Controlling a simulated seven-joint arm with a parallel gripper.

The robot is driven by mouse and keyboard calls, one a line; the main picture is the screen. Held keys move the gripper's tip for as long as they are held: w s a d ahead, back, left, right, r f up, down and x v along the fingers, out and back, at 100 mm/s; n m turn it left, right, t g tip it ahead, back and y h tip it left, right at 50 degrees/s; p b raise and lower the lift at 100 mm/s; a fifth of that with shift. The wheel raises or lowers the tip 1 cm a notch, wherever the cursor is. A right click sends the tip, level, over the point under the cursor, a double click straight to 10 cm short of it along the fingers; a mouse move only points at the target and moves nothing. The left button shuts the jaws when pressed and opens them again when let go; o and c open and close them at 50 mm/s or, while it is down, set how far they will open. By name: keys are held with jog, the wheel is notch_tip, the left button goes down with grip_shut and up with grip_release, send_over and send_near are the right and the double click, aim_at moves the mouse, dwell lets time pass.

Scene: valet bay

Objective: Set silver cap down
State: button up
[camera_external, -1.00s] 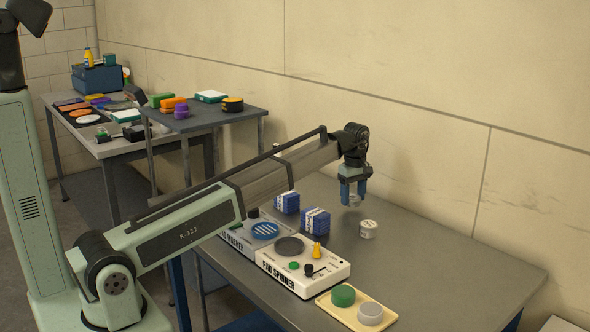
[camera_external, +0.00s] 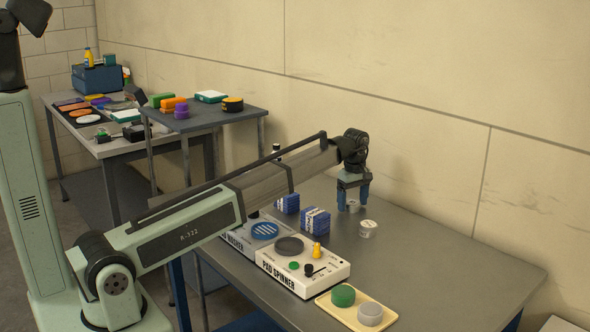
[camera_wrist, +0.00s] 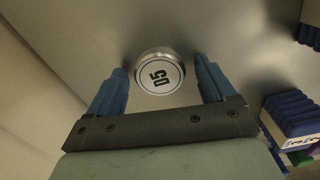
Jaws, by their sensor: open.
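The silver cap (camera_wrist: 160,72) is a round metal disc with a white top marked "05" in the wrist view. It sits on the grey table (camera_external: 440,262), and it also shows small in the external view (camera_external: 353,206), at my fingers. My gripper (camera_external: 353,206) is open with its blue fingers low over the table. In the wrist view the fingers (camera_wrist: 165,85) stand apart on either side of the cap, with gaps between them and it.
Blue-and-white stacks (camera_external: 315,221) are to the left. A pad spinner (camera_external: 303,268) and a yellow tray (camera_external: 329,309) with a green and a grey round piece are in front. The table's right side is clear.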

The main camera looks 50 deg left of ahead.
aim_at(352, 202)
jog(key=shift+r, duration=0.1)
notch_tip(352, 202, up, 12)
dwell(0.5)
